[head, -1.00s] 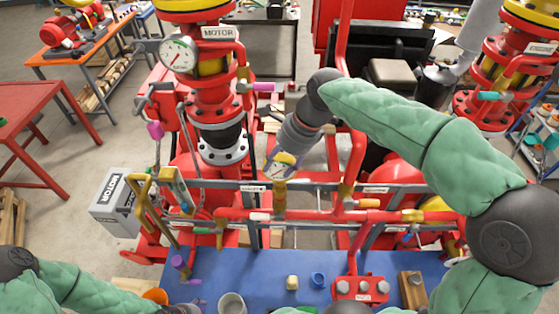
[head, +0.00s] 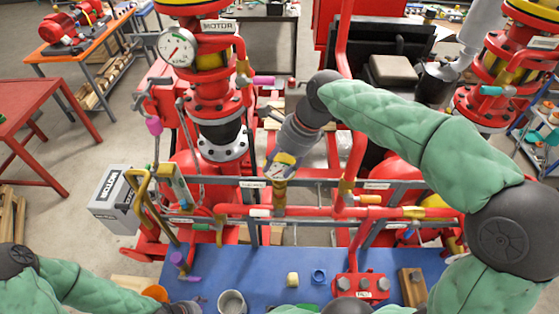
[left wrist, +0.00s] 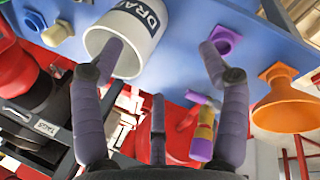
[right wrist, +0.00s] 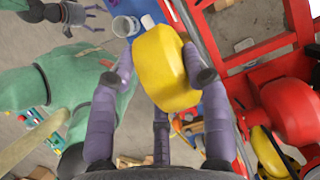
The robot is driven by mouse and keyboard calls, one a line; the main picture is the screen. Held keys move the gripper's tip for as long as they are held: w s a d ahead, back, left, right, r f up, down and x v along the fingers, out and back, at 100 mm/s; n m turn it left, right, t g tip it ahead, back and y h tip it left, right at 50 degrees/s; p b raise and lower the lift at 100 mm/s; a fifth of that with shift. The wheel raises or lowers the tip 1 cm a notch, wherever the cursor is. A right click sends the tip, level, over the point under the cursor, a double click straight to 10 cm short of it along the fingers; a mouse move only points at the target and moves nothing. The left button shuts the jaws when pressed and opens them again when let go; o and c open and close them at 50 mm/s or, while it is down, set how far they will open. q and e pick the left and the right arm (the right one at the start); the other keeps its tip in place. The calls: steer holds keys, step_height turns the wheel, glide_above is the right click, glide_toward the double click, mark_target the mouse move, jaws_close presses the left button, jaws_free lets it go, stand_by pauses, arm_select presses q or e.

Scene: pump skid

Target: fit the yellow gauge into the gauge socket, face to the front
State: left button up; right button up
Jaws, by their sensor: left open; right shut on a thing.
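The yellow gauge (head: 284,160) is held in my right gripper (head: 286,153) above the front red pipe in the head view. Its pale dial is partly visible and faces the front, tilted upward. In the right wrist view the yellow gauge body (right wrist: 165,72) fills the space between the fingers of my right gripper (right wrist: 160,52). A brass fitting (head: 279,195) stands on the pipe just below the gauge and looks like the gauge socket. I cannot tell whether they touch. My left gripper (left wrist: 160,47) is open and empty above the blue bench.
On the blue bench (head: 240,268) stand a grey-white cup (head: 232,303), a blue ring (head: 319,275), a small yellowish piece (head: 292,279) and a red block (head: 360,286). Grey rails and red pipes run close around the gauge. A large white dial (head: 176,47) is at upper left.

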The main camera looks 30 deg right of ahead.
steer(key=shift+f, duration=0.55)
steer(key=o, duration=1.4)
steer(key=shift+c, duration=0.2)
steer(key=shift+r, duration=0.1)
steer(key=v, duration=1.2)
steer(key=shift+a, duration=0.1)
